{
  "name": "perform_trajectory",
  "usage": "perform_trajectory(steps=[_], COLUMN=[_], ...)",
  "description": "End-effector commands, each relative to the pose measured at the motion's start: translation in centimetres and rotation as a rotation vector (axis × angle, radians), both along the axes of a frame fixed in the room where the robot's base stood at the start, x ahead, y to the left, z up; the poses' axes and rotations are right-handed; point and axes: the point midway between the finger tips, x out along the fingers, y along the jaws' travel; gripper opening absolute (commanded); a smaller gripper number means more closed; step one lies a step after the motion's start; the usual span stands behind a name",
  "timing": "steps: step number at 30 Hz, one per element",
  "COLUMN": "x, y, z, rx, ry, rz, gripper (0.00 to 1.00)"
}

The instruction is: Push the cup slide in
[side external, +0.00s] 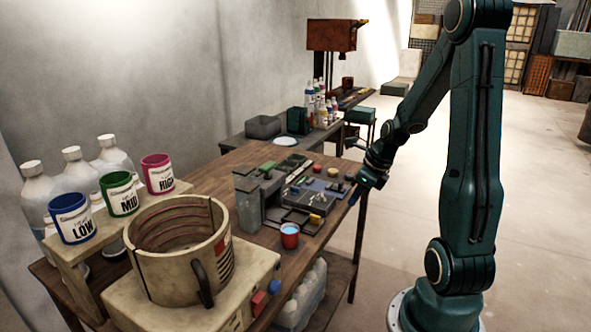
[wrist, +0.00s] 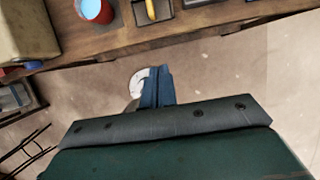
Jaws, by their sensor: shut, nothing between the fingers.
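A red cup with blue liquid (side external: 290,235) stands on the wooden table near its front edge; it also shows at the top of the wrist view (wrist: 96,10). Beside it is a dark, low open tray (side external: 292,216) at the foot of a grey machine (side external: 262,192), with a small yellow piece by it, also seen in the wrist view (wrist: 152,14). I cannot tell for sure which part is the cup slide or how far out it is. My gripper (side external: 354,203) is shut and empty, off the table's front edge, apart from cup and tray. Its blue fingers show in the wrist view (wrist: 157,72).
A large beige vat (side external: 180,250) stands at the near left, with blue, green and pink cups (side external: 122,194) on a shelf behind it. Bottles (side external: 318,105) and a grey bin (side external: 263,127) stand on a farther table. The floor (side external: 390,210) before the table is open.

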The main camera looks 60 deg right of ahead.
Motion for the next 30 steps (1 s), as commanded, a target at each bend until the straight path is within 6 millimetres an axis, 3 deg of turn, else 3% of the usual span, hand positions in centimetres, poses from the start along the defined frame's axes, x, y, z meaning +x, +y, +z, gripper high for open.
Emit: perform_trajectory(steps=[26, 30], x=[3.3, 5.2], y=[0.1, 0.0], z=[-8.5, -8.2], rx=[0.001, -0.003], ry=[0.003, 0.000], rz=[0.003, 0.005], gripper=[0.00, 0.00])
